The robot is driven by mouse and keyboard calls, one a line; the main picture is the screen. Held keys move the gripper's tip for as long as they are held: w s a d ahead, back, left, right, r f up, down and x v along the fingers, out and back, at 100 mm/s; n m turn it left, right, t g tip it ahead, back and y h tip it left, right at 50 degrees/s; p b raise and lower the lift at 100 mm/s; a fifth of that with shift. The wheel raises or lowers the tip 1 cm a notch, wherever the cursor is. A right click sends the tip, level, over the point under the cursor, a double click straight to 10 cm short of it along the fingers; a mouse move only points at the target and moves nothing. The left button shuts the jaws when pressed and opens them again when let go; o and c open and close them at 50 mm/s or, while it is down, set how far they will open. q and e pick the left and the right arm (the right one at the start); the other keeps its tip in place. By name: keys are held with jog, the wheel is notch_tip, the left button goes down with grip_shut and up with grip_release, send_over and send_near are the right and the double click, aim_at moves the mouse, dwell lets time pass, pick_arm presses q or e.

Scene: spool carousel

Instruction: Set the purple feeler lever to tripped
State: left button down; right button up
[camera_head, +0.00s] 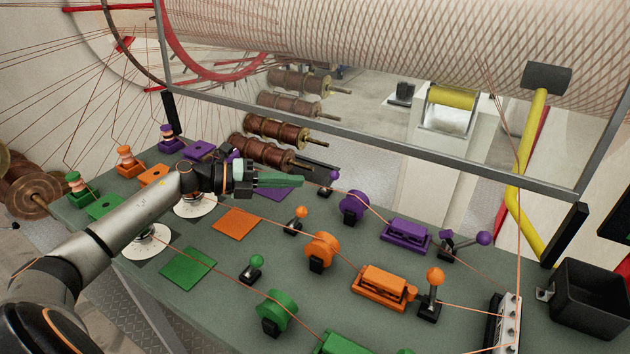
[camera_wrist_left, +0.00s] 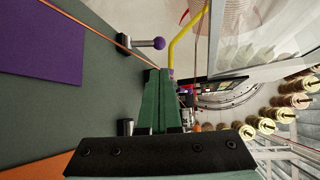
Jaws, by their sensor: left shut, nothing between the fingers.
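A small purple ball lever (camera_head: 333,178) stands at the table's far edge, right of the purple pad (camera_head: 272,194). It also shows in the left wrist view (camera_wrist_left: 158,43), on a short black base. A second purple lever (camera_head: 483,238) stands right of the purple block (camera_head: 407,232), its ball out to the right. The frames do not show which is the feeler lever. My left gripper (camera_head: 300,181) is shut and empty, its green fingers pointing right, a short gap left of the small lever. The fingers (camera_wrist_left: 158,100) also show in the left wrist view. My right gripper is not in view.
A purple wheel (camera_head: 353,204) stands close right of the small lever. Orange (camera_head: 298,222) and green (camera_head: 254,268) levers stand nearer. Thin wires cross the table. A grey frame bar (camera_head: 400,140) runs above the far side; a black bin (camera_head: 590,300) is at right.

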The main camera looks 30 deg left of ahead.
aim_at(330, 182)
pick_arm(q)
jog(key=x, duration=0.9)
jog(key=shift+w+d+b, duration=0.25)
jog(key=shift+b, duration=0.05)
